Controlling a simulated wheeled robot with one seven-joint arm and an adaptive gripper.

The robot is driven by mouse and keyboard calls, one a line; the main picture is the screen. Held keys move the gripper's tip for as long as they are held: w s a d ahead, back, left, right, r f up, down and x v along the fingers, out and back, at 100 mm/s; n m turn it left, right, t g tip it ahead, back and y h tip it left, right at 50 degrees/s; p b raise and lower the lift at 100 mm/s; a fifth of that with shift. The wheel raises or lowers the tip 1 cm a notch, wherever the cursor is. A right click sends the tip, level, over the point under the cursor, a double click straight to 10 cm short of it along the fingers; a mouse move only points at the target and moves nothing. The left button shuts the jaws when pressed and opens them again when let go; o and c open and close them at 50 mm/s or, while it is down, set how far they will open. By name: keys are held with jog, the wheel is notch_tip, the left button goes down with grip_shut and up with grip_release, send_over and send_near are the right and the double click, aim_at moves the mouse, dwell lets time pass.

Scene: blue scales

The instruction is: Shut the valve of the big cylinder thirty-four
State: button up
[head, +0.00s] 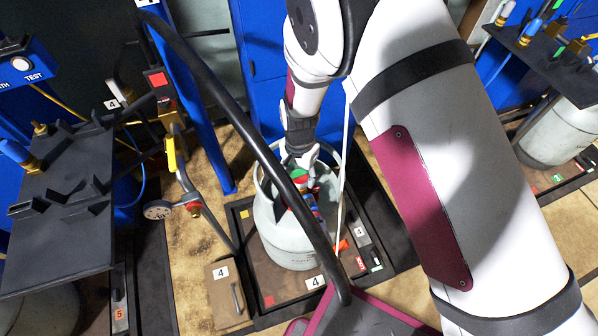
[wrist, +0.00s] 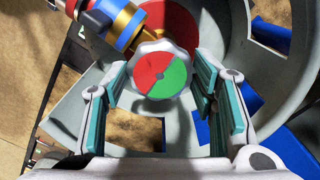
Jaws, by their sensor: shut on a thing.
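The big grey cylinder (head: 283,240) stands on a dark framed platform in the middle of the head view; its printed marking is too small to read. Its valve knob (wrist: 163,72), a pale scalloped wheel with a red and green disc, shows in the wrist view, along with the cylinder's grey collar (wrist: 72,110). My gripper (wrist: 162,80) is shut on the knob, with teal-padded fingers on either side of it. In the head view my gripper (head: 298,158) reaches down into the collar, and my arm hides part of it.
A brass, blue and red fitting (wrist: 122,22) sits beside the knob. A black hose (head: 230,110) crosses in front of the cylinder. A black rack (head: 65,215) stands further left, and another cylinder (head: 555,135) at the right.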

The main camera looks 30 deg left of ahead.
aim_at(300, 177)
jog(key=shift+m, duration=0.5)
jog(key=o, duration=1.1)
jog(key=shift+o, duration=0.2)
jog(key=shift+r, duration=0.1)
notch_tip(300, 177, up, 12)
